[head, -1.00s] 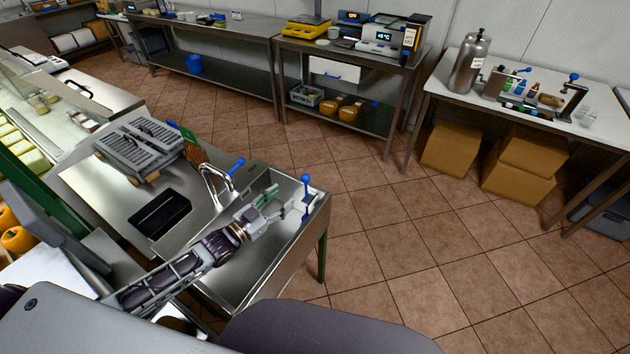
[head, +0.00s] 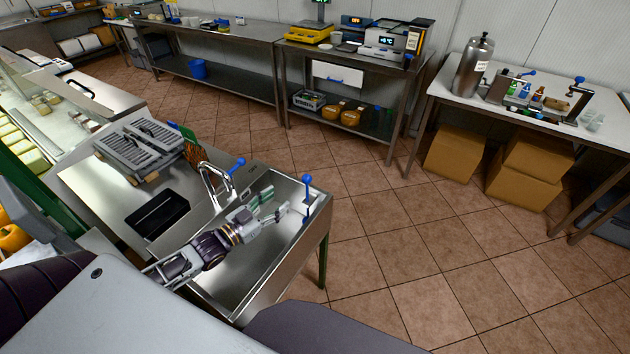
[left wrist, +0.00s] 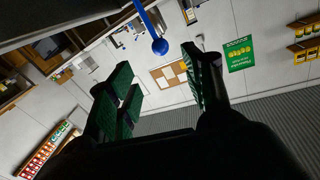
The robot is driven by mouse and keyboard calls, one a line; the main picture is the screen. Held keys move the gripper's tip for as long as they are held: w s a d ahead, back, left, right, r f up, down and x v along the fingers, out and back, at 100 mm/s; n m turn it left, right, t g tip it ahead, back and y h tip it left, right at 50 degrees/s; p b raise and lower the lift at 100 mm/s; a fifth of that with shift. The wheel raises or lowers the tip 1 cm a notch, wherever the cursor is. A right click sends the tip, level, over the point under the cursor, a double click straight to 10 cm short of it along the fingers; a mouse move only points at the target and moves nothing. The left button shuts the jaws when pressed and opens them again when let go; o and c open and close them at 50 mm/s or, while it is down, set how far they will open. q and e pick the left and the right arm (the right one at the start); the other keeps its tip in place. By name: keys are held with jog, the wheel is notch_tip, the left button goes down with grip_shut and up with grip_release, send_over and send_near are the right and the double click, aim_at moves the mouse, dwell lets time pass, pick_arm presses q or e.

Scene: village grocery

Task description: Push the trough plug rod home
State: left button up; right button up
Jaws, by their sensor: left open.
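The trough plug rod (head: 306,191), with a blue knob on top, stands upright at the far right end of the steel trough (head: 242,275). My left gripper (head: 275,206) is open and empty over the trough, just left of the rod and apart from it. In the left wrist view, a blue rod with a round knob (left wrist: 159,46) shows beyond and between the spread green-padded fingers (left wrist: 157,70). The rod's lower end is hard to make out. My right gripper is not in view.
A curved tap (head: 216,185) with a blue lever stands behind the trough. A black tray (head: 157,215) and grey slotted racks (head: 138,146) sit on the counter to the left. Open tiled floor (head: 400,235) lies to the right.

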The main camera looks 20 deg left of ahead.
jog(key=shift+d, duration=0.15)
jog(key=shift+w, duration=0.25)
